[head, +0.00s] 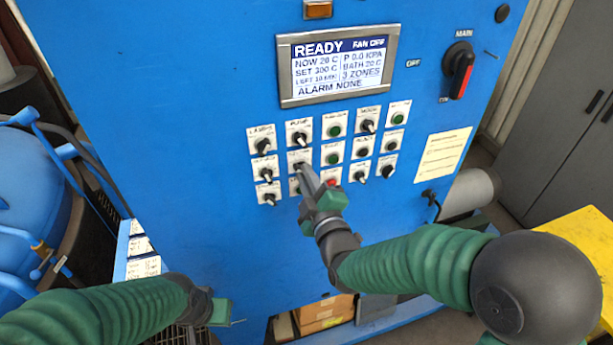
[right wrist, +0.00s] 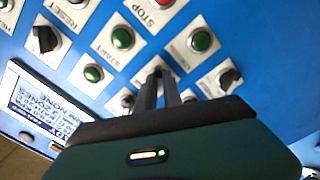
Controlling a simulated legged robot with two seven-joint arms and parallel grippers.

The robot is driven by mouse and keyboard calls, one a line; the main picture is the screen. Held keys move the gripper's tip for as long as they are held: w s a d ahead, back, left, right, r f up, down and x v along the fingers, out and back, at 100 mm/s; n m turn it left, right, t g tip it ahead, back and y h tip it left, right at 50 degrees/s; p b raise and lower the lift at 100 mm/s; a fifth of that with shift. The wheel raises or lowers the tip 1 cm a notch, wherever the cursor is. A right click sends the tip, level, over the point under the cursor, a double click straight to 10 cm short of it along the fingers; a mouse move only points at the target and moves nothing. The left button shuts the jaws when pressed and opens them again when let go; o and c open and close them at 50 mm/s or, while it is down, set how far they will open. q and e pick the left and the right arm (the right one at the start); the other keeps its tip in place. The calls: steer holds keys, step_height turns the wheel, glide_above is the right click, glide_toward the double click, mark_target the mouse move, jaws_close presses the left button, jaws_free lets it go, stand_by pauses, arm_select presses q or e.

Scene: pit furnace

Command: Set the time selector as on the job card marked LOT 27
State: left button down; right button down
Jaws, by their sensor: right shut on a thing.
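My right gripper (head: 302,170) is at the second-row, second-column selector (head: 297,158) of the blue panel, shut on its dark knob. Its label is too blurred to read surely as the time selector. In the right wrist view the two dark fingers (right wrist: 160,78) meet at this knob and largely hide it, so its pointer direction cannot be told. Several white cards (head: 140,246) stand at the panel's lower left; their print, including any LOT 27, is unreadable. My left gripper (head: 220,311) is low, away from the panel controls; its jaw opening is unclear.
The screen (head: 338,66) reads READY, FAN OFF, SET 300 C, ALARM NONE. Other selectors and green buttons (head: 334,125) crowd around, with a red stop button (head: 331,178) close beside my right gripper. A main switch (head: 459,68) is upper right. A cream notice (head: 442,154) is right.

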steer(key=shift+a, duration=0.1)
steer(key=m+b, duration=1.6)
steer(key=m, duration=0.1)
steer(key=shift+r+m, duration=0.15)
steer(key=shift+m, duration=0.25)
steer(key=shift+r, duration=0.1)
stand_by(0.6)
